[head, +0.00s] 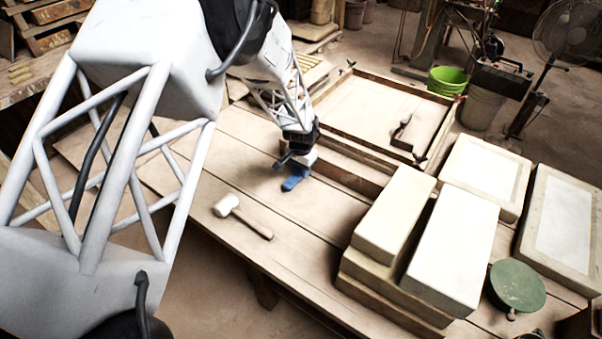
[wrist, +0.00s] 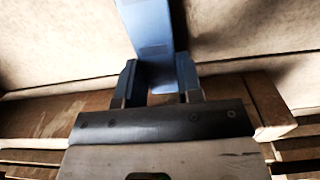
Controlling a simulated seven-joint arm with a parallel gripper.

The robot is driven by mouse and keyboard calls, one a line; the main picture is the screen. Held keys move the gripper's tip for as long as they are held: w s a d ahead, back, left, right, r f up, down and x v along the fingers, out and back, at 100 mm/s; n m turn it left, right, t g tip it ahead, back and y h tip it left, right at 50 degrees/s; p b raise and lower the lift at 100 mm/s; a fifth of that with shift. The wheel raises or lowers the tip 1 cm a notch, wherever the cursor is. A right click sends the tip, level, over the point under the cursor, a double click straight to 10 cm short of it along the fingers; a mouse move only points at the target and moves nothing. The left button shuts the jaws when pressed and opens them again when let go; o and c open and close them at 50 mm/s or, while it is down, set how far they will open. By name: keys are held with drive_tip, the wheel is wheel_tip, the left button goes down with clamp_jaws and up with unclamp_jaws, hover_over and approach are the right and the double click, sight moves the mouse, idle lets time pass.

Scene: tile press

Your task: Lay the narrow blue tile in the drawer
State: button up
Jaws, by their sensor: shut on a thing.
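The narrow blue tile (wrist: 153,40) is between the two fingers of my gripper (wrist: 160,85) in the wrist view, and its far end runs out of the top of the picture. In the head view my gripper (head: 297,163) points down near the middle of the table, with a blue piece (head: 292,183) at its tip. The jaws are shut on the tile. I cannot tell whether the tile touches the surface below. A wooden box side (head: 350,176) lies just right of my gripper; I cannot tell for sure whether it is the drawer.
A mallet (head: 240,214) lies in front of my gripper. A shallow wooden-framed tray (head: 375,98) with a dark-handled tool (head: 401,128) is behind. Stacked pale blocks (head: 450,245), framed slabs (head: 487,172) and a green disc (head: 517,286) fill the right. Bare planks surround the mallet.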

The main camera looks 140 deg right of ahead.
drive_tip(key=shift+f, duration=0.85)
drive_tip(key=shift+f, duration=0.1)
drive_tip(key=o, duration=1)
drive_tip(key=shift+c, duration=0.2)
wheel_tip(320, 180, up, 12)
drive_tip(key=shift+o, duration=0.5)
